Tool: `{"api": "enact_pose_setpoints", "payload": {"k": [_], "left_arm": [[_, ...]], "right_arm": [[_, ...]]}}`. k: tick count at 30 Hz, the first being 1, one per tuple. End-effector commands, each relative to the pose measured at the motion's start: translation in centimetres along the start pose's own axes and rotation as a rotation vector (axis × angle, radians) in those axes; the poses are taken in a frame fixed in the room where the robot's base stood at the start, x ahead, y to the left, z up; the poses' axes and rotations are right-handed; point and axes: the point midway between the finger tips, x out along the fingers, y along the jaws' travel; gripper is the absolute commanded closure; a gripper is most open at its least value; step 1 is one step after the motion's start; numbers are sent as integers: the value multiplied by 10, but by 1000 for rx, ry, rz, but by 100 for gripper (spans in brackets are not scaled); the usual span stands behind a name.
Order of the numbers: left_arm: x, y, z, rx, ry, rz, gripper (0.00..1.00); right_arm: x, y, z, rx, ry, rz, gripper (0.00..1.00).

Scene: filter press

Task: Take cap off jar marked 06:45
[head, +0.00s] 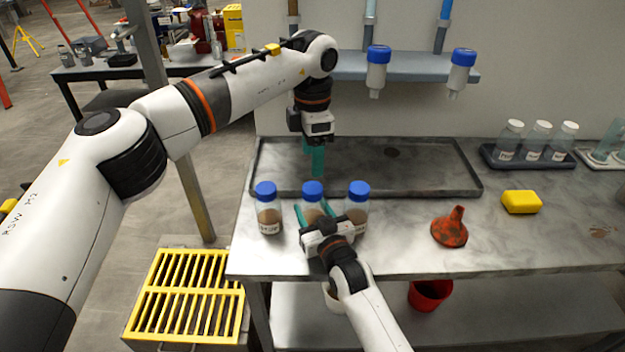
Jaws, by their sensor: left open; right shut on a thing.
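Three jars with blue caps and brown contents stand upright in a row at the front left of the metal bench: a left jar (269,216), a middle jar (312,201) and a right jar (357,208). Their labels are too small or too covered to read, so I cannot tell which is marked 06:45. My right gripper (314,208) is shut on the middle jar's body from the front, hiding its lower part. The middle jar's blue cap (312,187) is on. My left gripper (313,172) is open and empty, pointing down just above or behind that cap.
A shallow dark tray (440,188) lies behind the jars. An orange-red funnel (450,229) and a yellow sponge (521,202) lie to the right. A rack (527,162) holds several clear bottles.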

Motion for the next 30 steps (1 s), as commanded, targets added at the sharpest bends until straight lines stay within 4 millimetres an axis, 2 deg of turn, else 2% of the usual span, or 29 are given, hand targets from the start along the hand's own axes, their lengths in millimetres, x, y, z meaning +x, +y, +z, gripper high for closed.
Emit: {"api": "enact_pose_setpoints", "payload": {"k": [5, 21, 27, 30], "left_arm": [[1, 0, 0, 351, 1, 1, 40], [0, 0, 0, 1637, 0, 0, 40], [0, 0, 0, 2008, 1, 0, 40], [0, 0, 0, 2124, 1, 1, 40]], "right_arm": [[0, 0, -1, 0, 1, 0, 100], [0, 0, -1, 0, 2, 0, 100], [0, 0, -1, 0, 2, 0, 100], [0, 0, -1, 0, 2, 0, 100]]}}
